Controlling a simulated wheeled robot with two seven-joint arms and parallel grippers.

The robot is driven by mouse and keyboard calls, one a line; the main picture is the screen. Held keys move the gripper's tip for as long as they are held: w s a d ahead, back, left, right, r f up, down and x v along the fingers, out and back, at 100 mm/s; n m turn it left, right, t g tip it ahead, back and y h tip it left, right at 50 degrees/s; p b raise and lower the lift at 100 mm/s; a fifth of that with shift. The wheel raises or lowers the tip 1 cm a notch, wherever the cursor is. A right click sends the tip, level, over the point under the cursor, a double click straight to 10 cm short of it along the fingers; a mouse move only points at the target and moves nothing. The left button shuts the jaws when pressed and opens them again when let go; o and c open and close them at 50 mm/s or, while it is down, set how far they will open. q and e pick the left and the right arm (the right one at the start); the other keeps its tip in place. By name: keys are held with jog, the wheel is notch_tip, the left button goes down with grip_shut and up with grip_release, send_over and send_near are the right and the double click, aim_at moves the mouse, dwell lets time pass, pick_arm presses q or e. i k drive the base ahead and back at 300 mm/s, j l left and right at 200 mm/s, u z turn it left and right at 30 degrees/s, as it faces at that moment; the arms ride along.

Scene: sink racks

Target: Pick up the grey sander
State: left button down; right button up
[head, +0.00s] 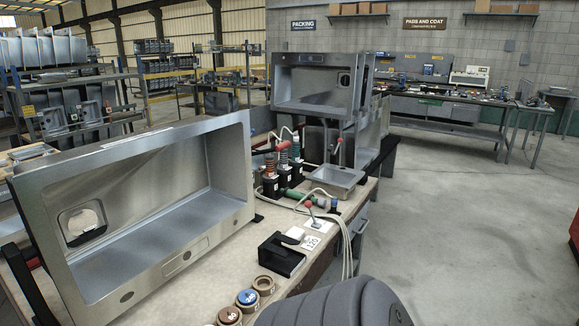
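I cannot clearly make out a grey sander. Several upright hand tools with dark bodies stand close together on the workbench (222,268), right of the large steel sink. Neither of my grippers is in view.
The large steel sink (150,262) fills the bench's left side. A black holder (275,256), several round disc pots (264,284) and a small metal tray (338,178) stand along the right side. Pale hoses hang over the edge. Open floor (470,230) lies right.

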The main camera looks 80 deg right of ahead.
aim_at(284, 168)
jog(key=z, duration=2.4)
jog(key=i+l+u, duration=0.1)
jog(key=u, duration=0.25)
jog(key=i+l+u, duration=0.1)
jog(key=u, duration=0.25)
jog(key=l+u, duration=0.3)
jog(key=i+l+u, duration=0.15)
jog(key=l+u, duration=0.2)
jog(key=l, duration=0.9)
jog(key=l+u, duration=0.4)
jog(key=l, duration=0.85)
